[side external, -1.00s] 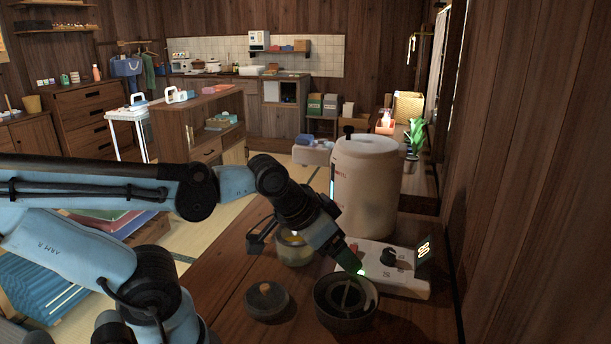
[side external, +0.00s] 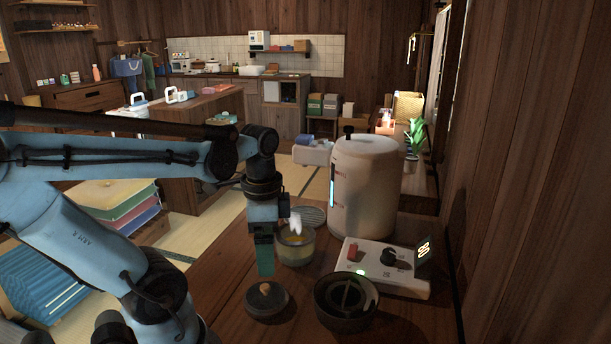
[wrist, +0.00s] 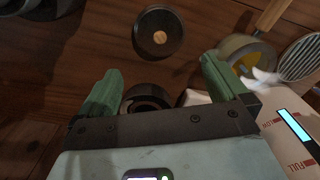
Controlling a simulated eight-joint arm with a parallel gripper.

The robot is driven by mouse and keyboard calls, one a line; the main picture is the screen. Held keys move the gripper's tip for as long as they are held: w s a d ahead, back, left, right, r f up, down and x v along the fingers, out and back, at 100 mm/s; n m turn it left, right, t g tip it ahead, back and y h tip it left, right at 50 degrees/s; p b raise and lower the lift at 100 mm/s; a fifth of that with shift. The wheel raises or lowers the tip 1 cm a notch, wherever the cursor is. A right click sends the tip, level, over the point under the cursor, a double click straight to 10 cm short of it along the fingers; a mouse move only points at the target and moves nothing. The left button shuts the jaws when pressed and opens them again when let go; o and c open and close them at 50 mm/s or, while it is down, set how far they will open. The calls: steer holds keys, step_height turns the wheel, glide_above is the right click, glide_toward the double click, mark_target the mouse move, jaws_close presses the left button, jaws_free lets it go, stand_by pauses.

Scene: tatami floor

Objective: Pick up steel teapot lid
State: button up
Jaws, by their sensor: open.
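The teapot lid, a dark round disc with a wooden knob, lies flat on the wooden counter (side external: 268,302). In the wrist view the lid (wrist: 150,45) is at the top, beyond my fingertips. My gripper (side external: 265,270) points down with green fingers, just above and behind the lid in the side view. In the wrist view my gripper (wrist: 160,70) has its two fingers wide apart with nothing held. A dark round pot (side external: 345,318) stands open to the right of the lid. It shows partly between my fingers in the wrist view.
Behind the lid stands a glass vessel (side external: 295,255) with yellow contents. A round slatted piece (side external: 313,212) lies behind it. A tall pale tank (side external: 365,190) and a white control box (side external: 385,268) stand to the right. The counter's left edge is near the lid.

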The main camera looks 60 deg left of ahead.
mark_target(268, 286)
steer(key=shift+a+f, duration=0.15)
steer(key=shift+f, duration=5.8)
steer(key=shift+s, duration=0.1)
steer(key=shift+c, duration=0.2)
steer(key=c, duration=0.6)
